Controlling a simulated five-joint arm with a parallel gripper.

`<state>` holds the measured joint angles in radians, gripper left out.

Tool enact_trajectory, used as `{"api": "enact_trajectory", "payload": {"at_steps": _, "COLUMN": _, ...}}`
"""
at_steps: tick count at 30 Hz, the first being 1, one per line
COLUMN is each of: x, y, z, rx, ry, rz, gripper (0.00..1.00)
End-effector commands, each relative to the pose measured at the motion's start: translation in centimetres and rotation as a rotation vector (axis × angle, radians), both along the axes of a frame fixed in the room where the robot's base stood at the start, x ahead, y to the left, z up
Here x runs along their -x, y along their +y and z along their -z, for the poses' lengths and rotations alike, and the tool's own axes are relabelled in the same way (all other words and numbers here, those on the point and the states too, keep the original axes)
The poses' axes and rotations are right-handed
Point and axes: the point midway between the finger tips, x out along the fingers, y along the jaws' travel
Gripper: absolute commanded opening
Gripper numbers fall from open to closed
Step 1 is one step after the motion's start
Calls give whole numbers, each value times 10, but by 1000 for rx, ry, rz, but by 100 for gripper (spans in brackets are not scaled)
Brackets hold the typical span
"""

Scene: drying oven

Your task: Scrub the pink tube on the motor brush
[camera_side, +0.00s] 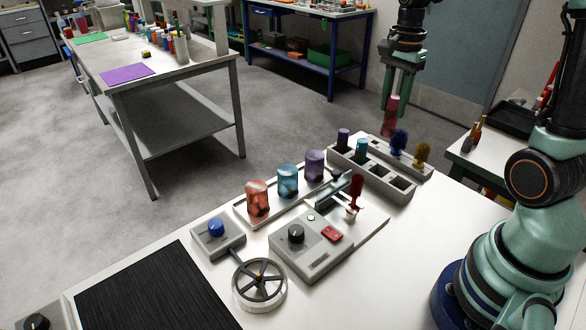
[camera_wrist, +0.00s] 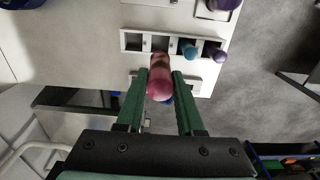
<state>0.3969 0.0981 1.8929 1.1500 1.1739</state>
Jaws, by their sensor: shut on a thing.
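My gripper (camera_side: 396,98) is shut on the pink tube (camera_side: 390,116) and holds it upright, high at the far end of the grey rack (camera_side: 401,194). In the wrist view the pink tube (camera_wrist: 159,84) sits between the two green fingers of my gripper (camera_wrist: 160,74), with the rack (camera_wrist: 131,46) beyond it. A dark red brush (camera_side: 356,188) stands upright on the white bench, beside a grey box (camera_side: 311,255) with a black knob and a red switch. I cannot tell for certain that this is the motor brush. The tube is well apart from it.
The rack holds a purple tube (camera_side: 343,138) and a teal tube (camera_side: 361,149), with empty slots. Blue (camera_side: 398,139) and yellow (camera_side: 422,153) brushes stand along its far side. Three jars, orange (camera_side: 258,200), teal (camera_side: 288,181) and purple (camera_side: 315,165), stand left of the red brush. A handwheel (camera_side: 259,286) sits in front.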

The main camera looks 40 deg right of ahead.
Motion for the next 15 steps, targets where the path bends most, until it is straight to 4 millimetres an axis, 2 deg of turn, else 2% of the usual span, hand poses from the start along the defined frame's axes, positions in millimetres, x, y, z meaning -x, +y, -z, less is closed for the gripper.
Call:
{"api": "enact_trajectory", "payload": {"at_steps": 3, "x": -1, "y": 0, "z": -26, "rx": 2, "ry": -5, "rz": 0, "gripper": 0}}
{"api": "enact_trajectory", "payload": {"at_steps": 10, "x": 0, "y": 3, "z": -50, "rx": 0, "ry": -1, "rz": -9, "gripper": 0}}
{"api": "enact_trajectory", "payload": {"at_steps": 13, "x": 0, "y": 19, "z": -51, "rx": 0, "ry": 0, "rz": -60, "gripper": 0}}
{"api": "enact_trajectory", "payload": {"at_steps": 15, "x": 2, "y": 38, "z": -48, "rx": 0, "ry": 1, "rz": -124, "gripper": 0}}
